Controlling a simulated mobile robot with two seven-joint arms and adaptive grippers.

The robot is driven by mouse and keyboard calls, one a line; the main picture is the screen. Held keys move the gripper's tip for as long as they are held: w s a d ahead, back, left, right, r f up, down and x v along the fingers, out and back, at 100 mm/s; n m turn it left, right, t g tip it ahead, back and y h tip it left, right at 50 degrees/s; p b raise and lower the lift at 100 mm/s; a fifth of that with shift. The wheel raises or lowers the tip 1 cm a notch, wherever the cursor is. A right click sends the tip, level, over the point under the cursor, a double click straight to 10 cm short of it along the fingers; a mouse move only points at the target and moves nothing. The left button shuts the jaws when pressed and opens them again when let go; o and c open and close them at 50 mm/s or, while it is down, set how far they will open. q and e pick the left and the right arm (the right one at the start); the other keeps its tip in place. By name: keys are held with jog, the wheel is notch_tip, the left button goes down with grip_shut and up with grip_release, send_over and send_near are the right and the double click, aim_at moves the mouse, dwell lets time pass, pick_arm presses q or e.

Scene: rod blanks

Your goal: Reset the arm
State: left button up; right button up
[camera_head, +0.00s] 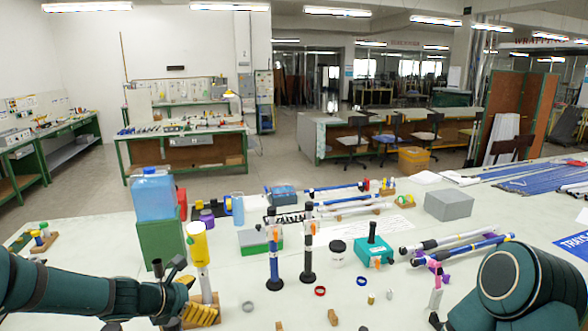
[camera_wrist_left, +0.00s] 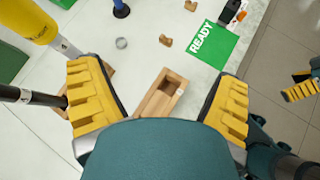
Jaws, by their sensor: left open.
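My left gripper (camera_head: 190,292) is at the front left of the white table in the head view. In the left wrist view its yellow-padded fingers (camera_wrist_left: 158,100) are wide apart, with nothing held between them. A slotted wooden block (camera_wrist_left: 162,95) shows on the table beyond the gap. A rod with a yellow top (camera_head: 197,240) stands close beside this gripper; its yellow part also shows in the left wrist view (camera_wrist_left: 28,20). A dark rod (camera_wrist_left: 28,97) runs up to the left finger; whether they touch is unclear. Yellow pads of another gripper (camera_wrist_left: 302,90) show at the right edge, partly cut off.
A blue jug (camera_head: 154,194) on a green box (camera_head: 161,243) stands behind the left gripper. Two upright rods, blue (camera_head: 275,262) and black (camera_head: 308,260), stand mid-table. A grey box (camera_head: 449,204) is farther back.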

pick_arm(q)
jog(key=s+d+f+m+g+y+b, duration=0.1)
jog(key=s+f+m+g, duration=0.1)
jog(key=f, duration=0.4)
jog(key=s+d+f+m+g, duration=0.1)
jog(key=s+f+m, duration=0.1)
jog(key=f, duration=0.4)
jog(key=s+d+f+m+g+y+b, duration=0.1)
jog(key=s+d+f+m, duration=0.3)
jog(key=s+f+m, duration=0.4)
jog(key=s+d+f+m+g+y+b, duration=0.1)
jog(key=s+d+f+m+g+b, duration=0.1)
jog(key=s+f+m, duration=0.7)
notch_tip(320, 180, down, 3)
jog(key=d+m+b, duration=0.1)
jog(key=d+m, duration=0.1)
jog(key=shift+d+r+m+b, duration=0.2)
jog(key=shift+d+m+b, duration=0.15)
jog(key=shift+m, duration=0.05)
pick_arm(e)
notch_tip(320, 180, down, 7)
jog(key=a, duration=0.1)
jog(key=shift+w, duration=0.3)
